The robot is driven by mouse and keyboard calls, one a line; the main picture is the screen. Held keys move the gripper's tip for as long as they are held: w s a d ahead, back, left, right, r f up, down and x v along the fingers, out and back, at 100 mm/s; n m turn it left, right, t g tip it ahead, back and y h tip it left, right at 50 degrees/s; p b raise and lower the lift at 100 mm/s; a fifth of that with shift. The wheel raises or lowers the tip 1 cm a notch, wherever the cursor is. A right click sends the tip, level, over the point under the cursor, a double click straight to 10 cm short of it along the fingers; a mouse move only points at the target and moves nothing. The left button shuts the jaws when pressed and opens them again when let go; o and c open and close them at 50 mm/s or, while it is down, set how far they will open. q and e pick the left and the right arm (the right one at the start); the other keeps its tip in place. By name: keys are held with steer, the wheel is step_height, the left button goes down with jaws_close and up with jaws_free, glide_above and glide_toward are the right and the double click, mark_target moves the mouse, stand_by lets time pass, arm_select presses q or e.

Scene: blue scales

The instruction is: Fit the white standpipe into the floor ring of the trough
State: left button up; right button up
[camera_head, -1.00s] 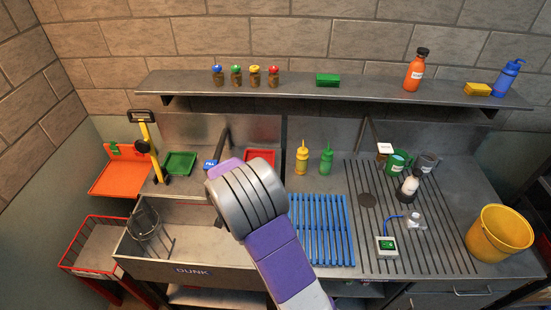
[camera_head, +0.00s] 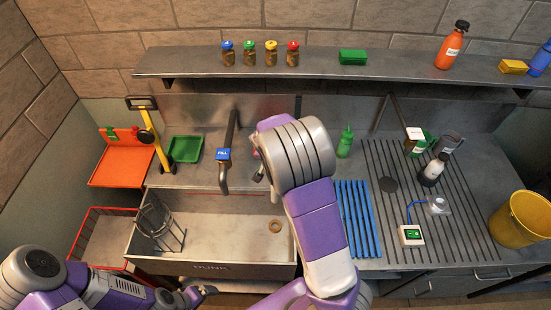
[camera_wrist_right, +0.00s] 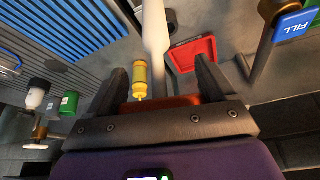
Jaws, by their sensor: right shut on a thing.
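A white standpipe (camera_wrist_right: 155,28) runs up from between my right gripper's fingers in the right wrist view. My right gripper (camera_wrist_right: 162,88) is shut on it, with a red-orange part showing between the fingers. In the head view my right forearm hides the gripper and pipe. The steel trough (camera_head: 208,268) is open in front, left of that forearm. The small brass floor ring (camera_head: 275,226) lies on its floor toward the right, with nothing in it. My left gripper (camera_head: 200,292) is low at the bottom left, in front of the trough; its opening is unclear.
A wire cage (camera_head: 160,225) stands in the trough's left end. The FILL tap (camera_head: 224,160) overhangs its back. A blue rack (camera_head: 357,215) lies right of it. A yellow bottle (camera_wrist_right: 140,78) and red tray (camera_wrist_right: 193,53) show near my right gripper. The trough's middle is clear.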

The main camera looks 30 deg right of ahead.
mark_target(274, 199)
steer(key=shift+s+r, duration=0.1)
steer(key=shift+s, duration=0.1)
step_height(274, 199, down, 3)
steer(key=shift+w+r+b, duration=0.1)
steer(key=shift+r+b, duration=0.05)
steer(key=shift+b, duration=0.95)
step_height(274, 199, down, 19)
steer(key=b, duration=1.5)
steer(key=shift+f+b, duration=0.2)
steer(key=shift+b, duration=0.1)
steer(key=shift+f+b, duration=0.35)
steer(key=shift+f, duration=0.45)
steer(key=shift+f+b, duration=1.5)
steer(key=shift+f, duration=0.2)
steer(key=o, duration=1.6)
steer(key=p+v, duration=0.1)
steer(key=v, duration=0.6)
steer(key=shift+a+r+p, duration=0.1)
steer(key=shift+r+p, duration=0.2)
steer(key=shift+p, duration=0.1)
